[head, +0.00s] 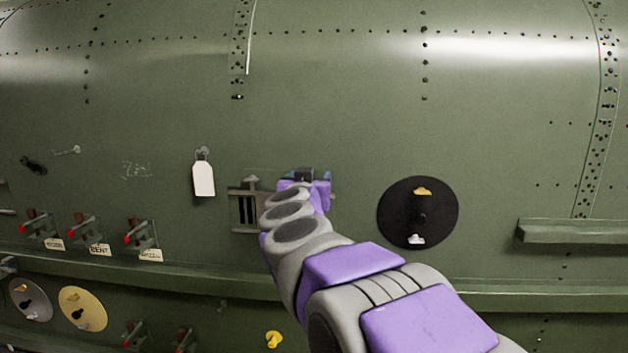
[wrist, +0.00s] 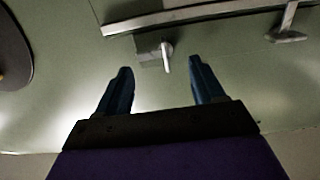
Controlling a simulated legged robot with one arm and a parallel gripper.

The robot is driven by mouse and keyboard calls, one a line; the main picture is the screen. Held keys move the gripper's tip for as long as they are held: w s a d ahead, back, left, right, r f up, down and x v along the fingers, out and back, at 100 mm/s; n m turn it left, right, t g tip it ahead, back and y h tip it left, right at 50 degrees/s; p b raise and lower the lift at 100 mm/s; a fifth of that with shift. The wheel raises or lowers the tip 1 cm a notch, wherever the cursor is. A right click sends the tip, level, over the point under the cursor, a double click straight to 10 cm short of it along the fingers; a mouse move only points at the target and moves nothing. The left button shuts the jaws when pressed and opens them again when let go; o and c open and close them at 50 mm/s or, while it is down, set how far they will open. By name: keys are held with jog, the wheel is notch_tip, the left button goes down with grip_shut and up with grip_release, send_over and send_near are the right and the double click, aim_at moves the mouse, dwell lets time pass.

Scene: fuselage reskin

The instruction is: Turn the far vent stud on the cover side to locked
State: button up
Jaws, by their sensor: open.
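A slatted vent (head: 245,208) is set in the green fuselage skin, partly hidden behind my arm in the head view. One vent stud (head: 251,179) shows at its upper left edge. In the wrist view, one stud (wrist: 166,55) with a pale, narrow handle and grey plate stands by the vent's metal edge (wrist: 190,14). Another stud (wrist: 287,37) is at the right. My gripper (wrist: 161,78) is open and empty, its blue fingers on either side of the middle stud's line, tips just short of it. In the head view my gripper (head: 308,175) hides that stud.
A black disc (head: 395,212) with yellow and white fittings is right of the arm. A white tag (head: 203,178) hangs left of the vent. Red-tipped levers (head: 140,235) and a long ledge (head: 200,275) are below. A short rail (head: 570,231) sticks out at right.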

jog(key=shift+w+a+f, duration=0.3)
jog(key=shift+w+a, duration=0.25)
jog(key=shift+w, duration=0.15)
jog(key=shift+s+d+r, duration=0.15)
jog(key=shift+s+d, duration=0.1)
jog(key=shift+d, duration=0.2)
jog(key=shift+c, duration=0.4)
jog(key=shift+d+r, duration=0.1)
jog(key=shift+d, duration=0.6)
jog(key=c, duration=0.3)
jog(key=shift+a, duration=0.5)
jog(key=c, duration=0.4)
jog(key=shift+c, duration=1.4)
jog(key=shift+d, duration=0.15)
